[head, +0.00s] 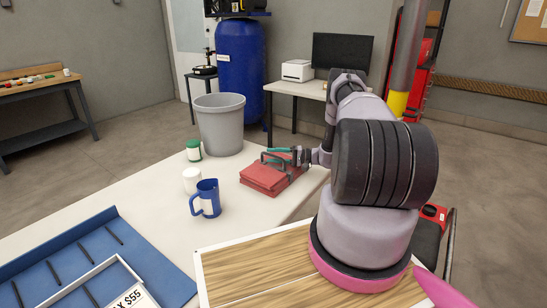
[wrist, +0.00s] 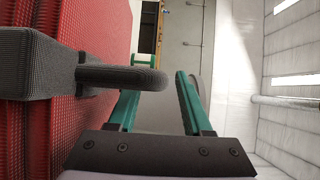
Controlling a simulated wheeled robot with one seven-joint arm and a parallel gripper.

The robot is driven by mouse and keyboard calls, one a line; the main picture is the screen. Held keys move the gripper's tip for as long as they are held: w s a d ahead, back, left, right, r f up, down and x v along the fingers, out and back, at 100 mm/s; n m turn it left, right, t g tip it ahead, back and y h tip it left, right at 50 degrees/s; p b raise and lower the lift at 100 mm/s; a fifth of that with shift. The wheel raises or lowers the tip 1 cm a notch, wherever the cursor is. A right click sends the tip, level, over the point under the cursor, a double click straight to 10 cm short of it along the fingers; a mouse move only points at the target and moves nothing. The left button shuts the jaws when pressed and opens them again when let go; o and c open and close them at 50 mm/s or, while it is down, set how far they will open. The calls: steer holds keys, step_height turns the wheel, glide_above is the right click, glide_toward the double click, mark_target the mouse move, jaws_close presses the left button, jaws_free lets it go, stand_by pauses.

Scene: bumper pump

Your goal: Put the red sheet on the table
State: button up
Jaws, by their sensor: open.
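The red sheet (head: 262,182) is a folded, flat red bundle with dark grey clamp-like parts on top. It lies on the white table (head: 150,205) near its far right edge. My gripper (head: 275,154) is at the back of the bundle, with its teal fingers just over the dark parts. In the wrist view the red ribbed surface of the red sheet (wrist: 88,130) fills the left side. A dark grey bar (wrist: 120,77) reaches from it across the left finger toward the gap. My gripper (wrist: 160,88) is open; I cannot tell whether it touches the bar.
A blue mug (head: 208,199), a white jar (head: 191,180) and a green-lidded jar (head: 194,151) stand left of the bundle. A grey bin (head: 220,125) stands behind. A blue tray (head: 85,245) is at the front left. The table between tray and mug is clear.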

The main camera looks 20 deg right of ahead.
steer(key=v, duration=1.2)
steer(key=a+r+n+g+h, duration=0.1)
steer(key=a+r+g, duration=0.25)
steer(key=r, duration=0.55)
steer(key=a+r+n+g+h, duration=0.15)
steer(key=a+r, duration=0.25)
steer(key=r, duration=0.5)
steer(key=s+a+r+g+h, duration=0.1)
steer(key=s+a+r+h, duration=0.25)
steer(key=r, duration=0.45)
steer(key=s+a+r+g+h, duration=0.1)
steer(key=s+a+r+h, duration=0.15)
steer(key=a+r, duration=0.4)
steer(key=s+a+r+t+h, duration=0.2)
steer(key=s+a+r+h, duration=0.15)
steer(key=s+r, duration=0.9)
steer(key=s+r+m+t+h, duration=0.1)
steer(key=s+t, duration=0.1)
steer(key=s, duration=0.6)
steer(key=s+a+r+m+t+h, duration=0.1)
steer(key=s+t, duration=0.1)
steer(key=s, duration=0.6)
steer(key=shift+a+r+t, duration=0.3)
steer(key=shift+r+t, duration=0.1)
steer(key=shift+w, duration=0.1)
